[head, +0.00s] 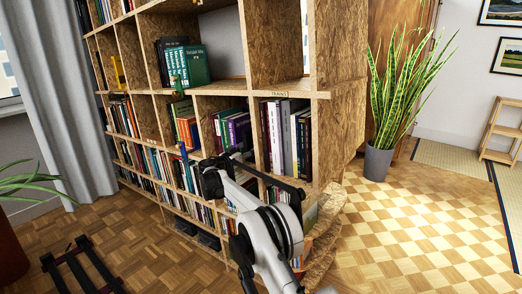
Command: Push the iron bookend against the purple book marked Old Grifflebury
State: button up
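Purple-spined books stand in the middle-height compartment (238,131) and at the left of the compartment to its right (273,135). Their lettering is too small to read, so I cannot tell which is Old Grifflebury. I cannot make out the iron bookend. My pale arm rises from the bottom in front of the bookwall's lower right part and bends near the lower shelves. I cannot make out my gripper or its fingers. The arm hides part of the lower compartments.
The OSB bookwall (342,95) holds books in many compartments. Dark green books (194,65) stand on an upper shelf. A potted plant (379,162) stands right of the bookwall. A dark frame (82,268) lies at lower left. The parquet floor on the right is clear.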

jog(key=v, duration=1.1)
dwell(0.4)
jog(key=shift+d, duration=0.1)
